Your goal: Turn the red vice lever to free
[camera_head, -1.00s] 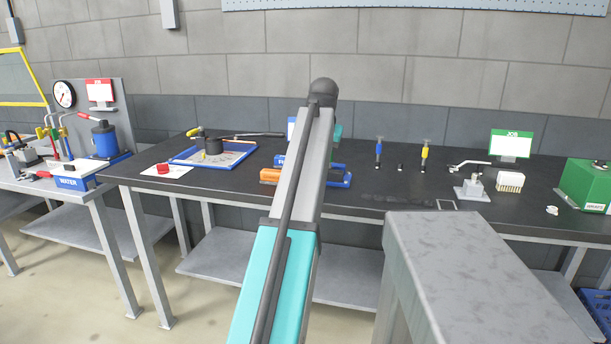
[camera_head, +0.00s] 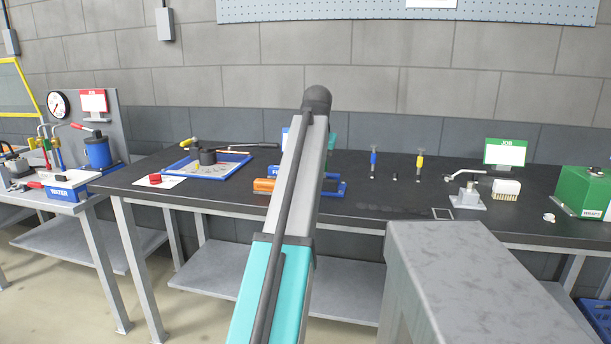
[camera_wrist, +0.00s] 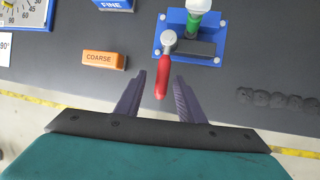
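The red vice lever (camera_wrist: 163,78) shows in the wrist view, its grip pointing down toward me from a round metal pivot. The pivot sits on a blue vice base (camera_wrist: 209,59) with a dark jaw block and a green and white part at its top. My gripper (camera_wrist: 159,77) is open. Its two dark fingers stand either side of the red grip in the picture, with gaps on both sides; I cannot tell the height between them. In the head view my arm hides the gripper and most of the vice; a blue base edge (camera_head: 335,189) shows beside it.
An orange COARSE block (camera_wrist: 104,59) lies left of the vice, with a blue FINE block (camera_wrist: 114,4) beyond. A blue tray (camera_head: 245,160) stands left on the dark bench (camera_head: 380,215). Blue and yellow tools, a small metal fixture (camera_head: 467,199) and a green box (camera_head: 583,193) are right.

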